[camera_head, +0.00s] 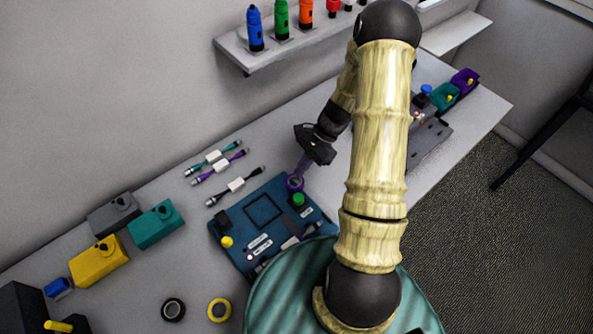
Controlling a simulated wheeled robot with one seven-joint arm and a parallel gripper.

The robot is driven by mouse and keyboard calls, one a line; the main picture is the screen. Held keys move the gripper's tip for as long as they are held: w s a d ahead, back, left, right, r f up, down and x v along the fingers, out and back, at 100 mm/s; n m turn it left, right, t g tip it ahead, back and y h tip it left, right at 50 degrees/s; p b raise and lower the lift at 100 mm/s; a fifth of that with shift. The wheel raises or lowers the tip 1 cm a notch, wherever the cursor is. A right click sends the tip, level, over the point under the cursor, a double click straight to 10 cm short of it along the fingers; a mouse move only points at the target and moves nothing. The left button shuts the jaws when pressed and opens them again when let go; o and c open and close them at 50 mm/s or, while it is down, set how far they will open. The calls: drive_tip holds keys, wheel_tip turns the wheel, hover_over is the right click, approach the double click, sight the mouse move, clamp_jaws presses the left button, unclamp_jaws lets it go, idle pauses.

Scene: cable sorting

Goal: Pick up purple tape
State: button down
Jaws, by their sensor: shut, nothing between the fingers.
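The purple tape (294,183) is a small purple ring at the upper right edge of the blue board. My gripper (301,168) points down just above and behind it, with its fingers shut and empty. The fingertips look very close to the ring; I cannot tell whether they touch it. The wooden-patterned arm hides part of the table to the right.
The blue board (231,240) carries a green button (298,199) and a yellow button (227,242). Several cables lie to its left. A black tape (173,309) and a yellow tape (219,309) lie at the front. A shelf (236,50) with coloured bottles runs behind.

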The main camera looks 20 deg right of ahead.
drive_tip(key=d+b, duration=0.1)
drive_tip(key=d, duration=0.2)
drive_tip(key=w+d, duration=0.1)
drive_tip(key=d, duration=0.2)
drive_tip(key=w+d+b, duration=0.1)
drive_tip(key=d, duration=0.2)
drive_tip(key=shift+w+d+b, duration=0.15)
drive_tip(key=shift+d+b, duration=0.2)
drive_tip(key=c, duration=1.6)
unclamp_jaws()
drive_tip(key=shift+a+r, duration=0.15)
drive_tip(key=shift+o, duration=1)
drive_tip(key=s+a+r+n+h, duration=0.3)
drive_tip(key=a+r+n, duration=0.3)
drive_tip(key=a+r, duration=0.1)
drive_tip(key=shift+h, duration=0.4)
drive_tip(key=s+a+r+n+t+h, duration=0.3)
drive_tip(key=s+a+r+n+t, duration=0.1)
drive_tip(key=s+a+r+n, duration=0.3)
drive_tip(key=shift+s+a+r+n, duration=0.3)
drive_tip(key=shift+s+a+n, duration=0.45)
drive_tip(key=shift+s+n, duration=0.35)
drive_tip(key=shift+w, duration=0.2)
